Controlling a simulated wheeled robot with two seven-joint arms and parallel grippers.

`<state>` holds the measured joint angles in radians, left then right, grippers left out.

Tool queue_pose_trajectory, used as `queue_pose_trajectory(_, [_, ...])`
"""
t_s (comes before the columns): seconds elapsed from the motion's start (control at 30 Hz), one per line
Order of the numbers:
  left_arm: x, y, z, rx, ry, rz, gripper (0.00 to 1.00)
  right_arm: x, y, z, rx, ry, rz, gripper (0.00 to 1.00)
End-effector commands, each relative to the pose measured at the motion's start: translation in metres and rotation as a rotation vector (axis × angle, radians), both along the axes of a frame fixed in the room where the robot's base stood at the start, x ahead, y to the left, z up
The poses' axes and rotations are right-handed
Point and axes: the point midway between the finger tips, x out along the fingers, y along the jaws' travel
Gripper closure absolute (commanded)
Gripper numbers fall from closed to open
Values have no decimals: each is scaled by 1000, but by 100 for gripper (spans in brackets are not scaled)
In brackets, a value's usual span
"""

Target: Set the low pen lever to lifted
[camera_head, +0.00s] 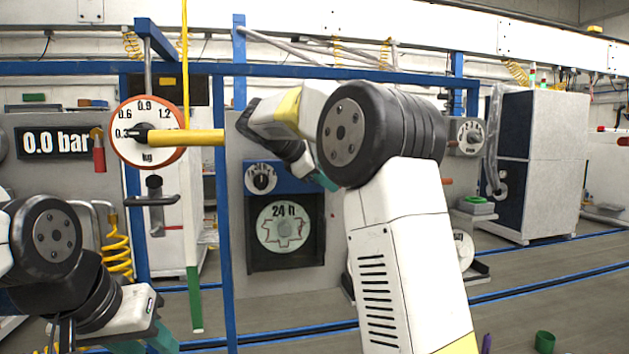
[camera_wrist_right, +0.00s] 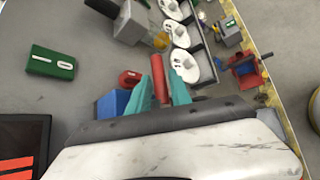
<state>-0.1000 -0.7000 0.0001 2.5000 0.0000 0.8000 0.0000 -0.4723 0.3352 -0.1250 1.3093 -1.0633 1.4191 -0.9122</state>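The low chart recorder (camera_head: 250,240), with a blue top, a dial and a round "24 h" chart, stands in the middle of the head view. My right gripper (camera_head: 322,178) is at its upper right, mostly hidden behind my right arm. In the right wrist view, a red bar (camera_wrist_right: 159,80) lies between the teal fingers of my right gripper (camera_wrist_right: 160,82). I cannot tell whether they press on it, or whether it is the pen lever. No pen lever can be made out in the head view. My left gripper (camera_head: 143,340) is low at the left, fingers apart and empty.
A hanging scale (camera_head: 146,160) with a yellow bar and a blue post (camera_head: 224,270) stand left of the recorder. A 0.0 bar display (camera_head: 56,142) is at the far left. A grey cabinet (camera_head: 548,150) stands at the right. Floor shows at the lower right.

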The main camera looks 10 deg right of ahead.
Motion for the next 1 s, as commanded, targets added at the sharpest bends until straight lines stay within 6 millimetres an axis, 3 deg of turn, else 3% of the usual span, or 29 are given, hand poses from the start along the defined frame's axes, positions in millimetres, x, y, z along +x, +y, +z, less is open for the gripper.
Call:
queue_pose_trajectory(0.17, [0,0,0,0,0,0,64,-3,7,5,1,-1,2,75])
queue_pose_trajectory(0.6, [0,0,0,0,0,0,64,-30,53,42,0,-1,1,75])
queue_pose_trajectory(1.0, [0,0,0,0,0,0,64,-33,54,44,4,-1,0,75])
